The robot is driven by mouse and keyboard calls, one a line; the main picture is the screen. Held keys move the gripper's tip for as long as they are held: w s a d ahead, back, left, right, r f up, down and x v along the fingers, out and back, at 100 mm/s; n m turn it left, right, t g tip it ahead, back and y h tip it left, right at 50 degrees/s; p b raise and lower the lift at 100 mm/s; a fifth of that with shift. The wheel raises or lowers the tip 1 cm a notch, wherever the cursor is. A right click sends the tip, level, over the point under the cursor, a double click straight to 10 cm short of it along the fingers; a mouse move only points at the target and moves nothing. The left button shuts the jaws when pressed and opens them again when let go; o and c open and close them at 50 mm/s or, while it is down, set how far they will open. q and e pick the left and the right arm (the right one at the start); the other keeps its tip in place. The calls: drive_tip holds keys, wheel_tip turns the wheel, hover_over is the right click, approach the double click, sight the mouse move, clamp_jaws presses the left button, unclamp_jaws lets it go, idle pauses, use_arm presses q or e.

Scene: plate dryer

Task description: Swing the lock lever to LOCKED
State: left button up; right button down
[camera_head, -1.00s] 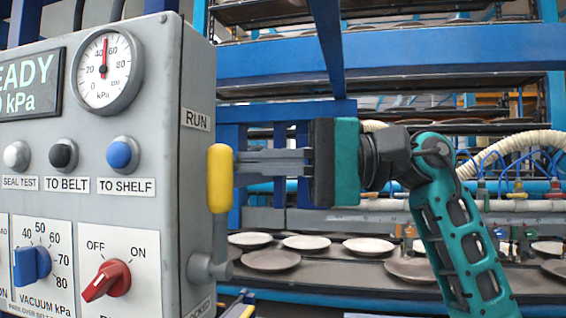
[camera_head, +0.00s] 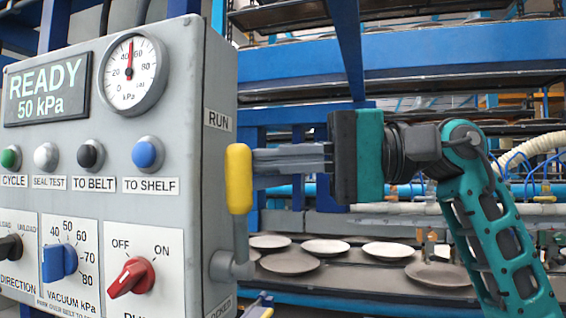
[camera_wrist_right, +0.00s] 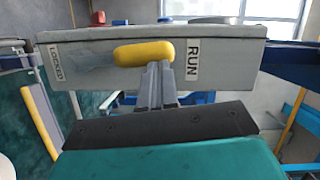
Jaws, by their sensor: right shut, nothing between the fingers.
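The lock lever's yellow handle (camera_head: 239,179) stands upright on the right side of the grey control box (camera_head: 198,160), just below the RUN label (camera_head: 218,120). Its grey shaft runs down to a pivot (camera_head: 230,266). A label lower on that side is partly cut off in the head view. In the right wrist view the yellow handle (camera_wrist_right: 144,53) lies nearer the RUN label (camera_wrist_right: 193,59) than the LOCKED label (camera_wrist_right: 55,62). My right gripper (camera_head: 257,168) is shut and empty, its fingertips right beside the handle; whether they touch it is unclear. My left gripper is not in view.
The box front carries a gauge (camera_head: 132,74), a READY 50 kPa display (camera_head: 47,92), several buttons and a red OFF/ON knob (camera_head: 130,277). Blue racks and a belt with plates (camera_head: 325,247) stand behind my right arm.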

drive_tip(key=s+a+f+n+t+h+b, duration=0.3)
drive_tip(key=s+f+n+b, duration=0.5)
drive_tip(key=s+n, duration=0.3)
drive_tip(key=shift+s+a+f+b, duration=0.35)
drive_tip(key=shift+s+a+f, duration=0.25)
drive_tip(key=shift+s, duration=0.1)
drive_tip(key=shift+f, duration=0.15)
idle(0.5)
